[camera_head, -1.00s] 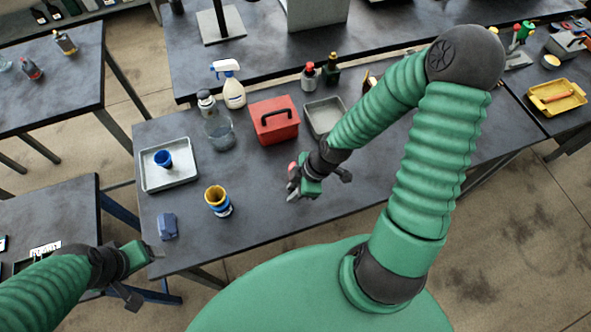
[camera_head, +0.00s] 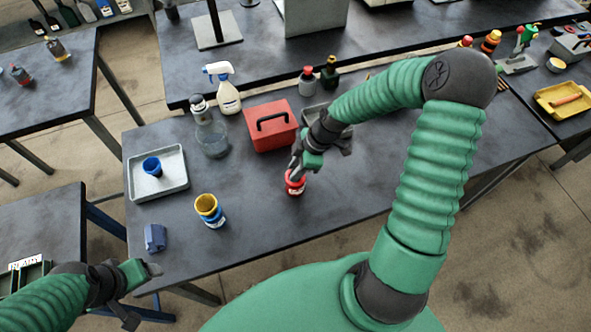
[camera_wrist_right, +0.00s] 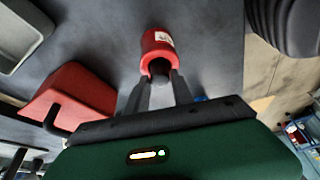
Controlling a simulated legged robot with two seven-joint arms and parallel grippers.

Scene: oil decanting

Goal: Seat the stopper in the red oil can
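The red oil can (camera_head: 295,186) stands upright on the middle table, near its front. It also shows in the right wrist view (camera_wrist_right: 158,42), with a pale label. My right gripper (camera_head: 296,168) is at the can's top. In the right wrist view its two fingertips (camera_wrist_right: 160,75) flank a small dark piece (camera_wrist_right: 159,67) at the can's mouth, which looks like the stopper. The fingers seem closed on it; how deep it sits is hidden. My left gripper (camera_head: 155,269) is off the table's front left corner, away from the can; its finger gap is too small to read.
A red toolbox (camera_head: 270,137) and a grey tray (camera_head: 315,112) stand behind the can. The table right of the can is clear.

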